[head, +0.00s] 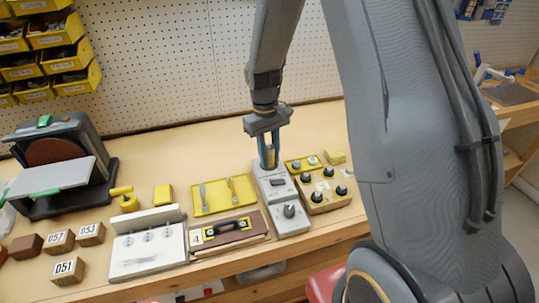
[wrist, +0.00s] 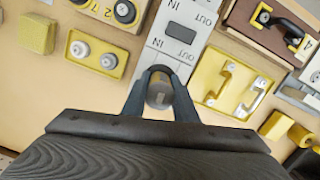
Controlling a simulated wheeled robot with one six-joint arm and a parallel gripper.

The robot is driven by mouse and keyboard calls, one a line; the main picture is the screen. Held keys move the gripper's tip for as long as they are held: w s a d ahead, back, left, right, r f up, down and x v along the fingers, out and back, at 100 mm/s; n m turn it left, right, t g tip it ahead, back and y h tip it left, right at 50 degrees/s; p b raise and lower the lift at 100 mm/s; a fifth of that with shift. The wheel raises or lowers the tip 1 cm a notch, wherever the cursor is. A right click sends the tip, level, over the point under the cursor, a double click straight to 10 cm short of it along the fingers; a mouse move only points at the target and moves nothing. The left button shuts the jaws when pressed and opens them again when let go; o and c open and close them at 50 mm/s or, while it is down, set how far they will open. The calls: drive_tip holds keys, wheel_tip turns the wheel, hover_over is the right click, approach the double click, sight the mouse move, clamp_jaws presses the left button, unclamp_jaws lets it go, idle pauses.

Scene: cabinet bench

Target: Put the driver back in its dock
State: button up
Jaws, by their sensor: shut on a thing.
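My gripper (head: 269,163) points down and is shut on the driver (head: 270,155), whose yellow handle shows between the fingers. In the wrist view the driver (wrist: 160,93) is seen end-on as a dark round end between the fingertips. It is over the far end of a light grey unit (head: 268,181), which seems to be its dock. The unit also shows in the wrist view (wrist: 160,58), with IN and OUT marks and a dark window. The fingers hide the driver's lower end, so I cannot tell whether it is inside the dock.
A knob unit (head: 290,216) stands in front. A brown board (head: 228,229), white panel (head: 150,250) and sander (head: 60,165) are further left. Bench behind the dock is clear.

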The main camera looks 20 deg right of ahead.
drive_tip(key=o, duration=1.3)
drive_tip(key=shift+f, duration=0.1)
drive_tip(key=shift+r+p, duration=2.6)
drive_tip(key=shift+r, duration=0.95)
drive_tip(key=s+r+m+t+b, duration=0.2)
drive_tip(key=s+b, duration=0.3)
drive_tip(key=s, duration=1.2)
drive_tip(key=shift+r+m+t, duration=0.4)
drive_tip(key=shift+m, duration=0.1)
